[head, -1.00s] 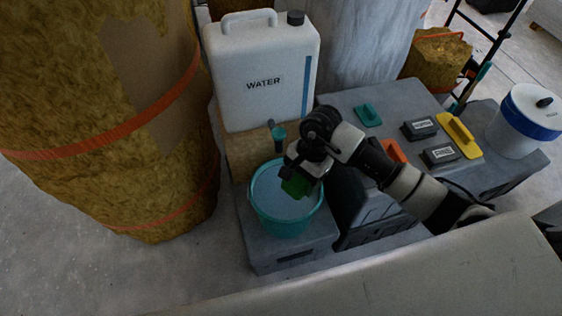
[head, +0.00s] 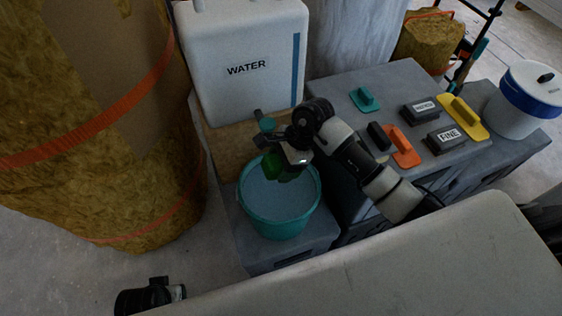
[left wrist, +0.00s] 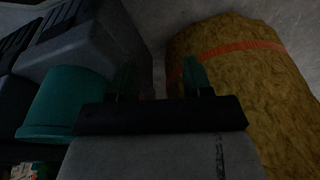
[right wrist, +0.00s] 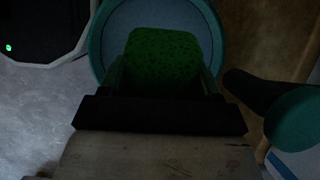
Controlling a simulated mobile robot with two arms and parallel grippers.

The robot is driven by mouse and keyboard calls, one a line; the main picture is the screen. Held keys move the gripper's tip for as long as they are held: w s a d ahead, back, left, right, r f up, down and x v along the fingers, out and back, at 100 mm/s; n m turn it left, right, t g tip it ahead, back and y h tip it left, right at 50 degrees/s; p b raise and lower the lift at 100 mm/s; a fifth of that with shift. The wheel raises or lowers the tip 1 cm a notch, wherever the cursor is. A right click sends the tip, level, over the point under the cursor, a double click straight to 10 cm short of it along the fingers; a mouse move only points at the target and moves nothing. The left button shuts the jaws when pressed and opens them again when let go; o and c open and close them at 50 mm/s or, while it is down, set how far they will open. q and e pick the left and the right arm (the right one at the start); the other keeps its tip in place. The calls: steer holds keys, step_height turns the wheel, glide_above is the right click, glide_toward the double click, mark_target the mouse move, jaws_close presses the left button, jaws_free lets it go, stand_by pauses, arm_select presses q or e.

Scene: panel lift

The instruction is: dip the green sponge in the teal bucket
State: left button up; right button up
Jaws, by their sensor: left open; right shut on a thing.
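The teal bucket (head: 277,229), with pale blue water inside, stands on a grey box below the water container. It also shows in the right wrist view (right wrist: 97,48) and the left wrist view (left wrist: 62,103). My right gripper (head: 284,163) is shut on the green sponge (head: 287,174) and holds it over the far part of the bucket's opening. In the right wrist view the speckled sponge (right wrist: 163,60) shows between the fingers, with the water behind it. I cannot tell if its lower end touches the water. My left gripper (left wrist: 158,82) is open and empty.
A white WATER container (head: 243,70) stands behind the bucket, with a teal-and-black fitting (head: 267,125) near the rim. A big insulation roll (head: 100,180) is at left. The grey case (head: 380,105) at right holds sanding blocks, an orange float (head: 404,147) and a yellow float (head: 464,118).

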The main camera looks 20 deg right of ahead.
step_height(320, 180, down, 3)
steer(key=shift+f+b, duration=0.2)
steer(key=shift+b, duration=0.9)
arm_select(q)
steer(key=b+v, duration=0.3)
steer(key=v, duration=0.5)
steer(key=w+d+r+t+h+b, duration=0.1)
steer(key=w+d+r+t, duration=0.1)
steer(key=w+t, duration=0.3)
steer(key=shift+w+r, duration=0.2)
steer(key=shift+w, duration=0.75)
arm_select(e)
steer(key=shift+f, duration=2.55)
